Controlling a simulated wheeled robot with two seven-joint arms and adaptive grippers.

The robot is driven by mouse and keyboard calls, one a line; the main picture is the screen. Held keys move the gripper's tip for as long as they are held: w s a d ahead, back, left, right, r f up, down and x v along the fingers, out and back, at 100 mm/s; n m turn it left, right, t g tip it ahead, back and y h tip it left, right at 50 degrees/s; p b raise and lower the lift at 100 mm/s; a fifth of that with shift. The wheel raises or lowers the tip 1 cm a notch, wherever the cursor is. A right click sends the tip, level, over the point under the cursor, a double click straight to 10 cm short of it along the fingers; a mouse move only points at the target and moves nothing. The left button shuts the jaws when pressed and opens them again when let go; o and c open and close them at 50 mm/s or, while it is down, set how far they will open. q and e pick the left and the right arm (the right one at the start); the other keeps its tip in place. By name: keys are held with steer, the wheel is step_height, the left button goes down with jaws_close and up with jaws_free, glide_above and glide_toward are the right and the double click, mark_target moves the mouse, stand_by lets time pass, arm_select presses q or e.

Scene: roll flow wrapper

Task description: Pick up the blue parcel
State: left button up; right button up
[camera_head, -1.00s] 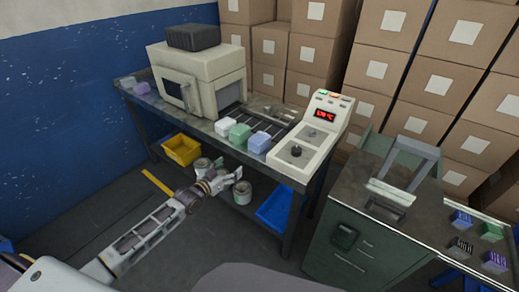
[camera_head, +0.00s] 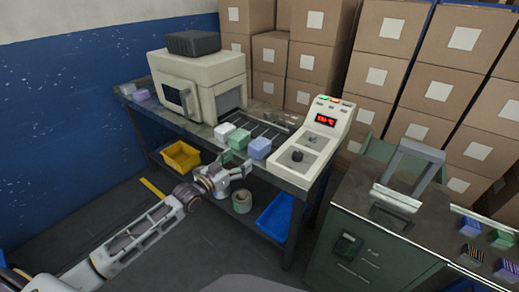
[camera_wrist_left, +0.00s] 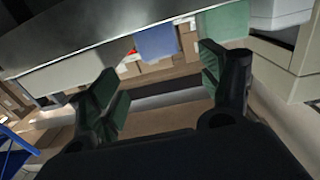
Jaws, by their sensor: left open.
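The blue parcel (camera_head: 259,148) sits on the machine's outfeed, right of a green parcel (camera_head: 239,139) and a white parcel (camera_head: 224,132). In the left wrist view the blue parcel (camera_wrist_left: 157,38) shows beyond the fingers, between their tips in the picture, with the green parcel (camera_wrist_left: 226,20) to its right. My left gripper (camera_head: 232,168) is open and empty, in front of the table edge and below the parcels, apart from them. My right gripper is not in view.
The table's front edge (camera_head: 200,133) lies between my left gripper and the parcels. A control panel (camera_head: 315,145) stands right of the blue parcel. A yellow bin (camera_head: 181,156), a roll (camera_head: 242,201) and a blue bin (camera_head: 274,217) are below. A green cabinet (camera_head: 350,225) stands at the right.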

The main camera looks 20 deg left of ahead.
mark_target(253, 149)
arm_select(q)
steer(key=x, duration=0.4)
steer(key=shift+w+b, duration=0.25)
steer(key=shift+b, duration=0.05)
steer(key=shift+x, duration=0.9)
steer(key=shift+w+d, duration=0.2)
steer(key=shift+w, duration=0.1)
steer(key=shift+w+d, duration=0.25)
steer(key=shift+w, duration=0.35)
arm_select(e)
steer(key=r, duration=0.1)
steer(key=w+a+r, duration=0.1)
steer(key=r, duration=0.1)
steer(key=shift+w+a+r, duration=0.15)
arm_select(q)
steer(key=shift+b, duration=0.3)
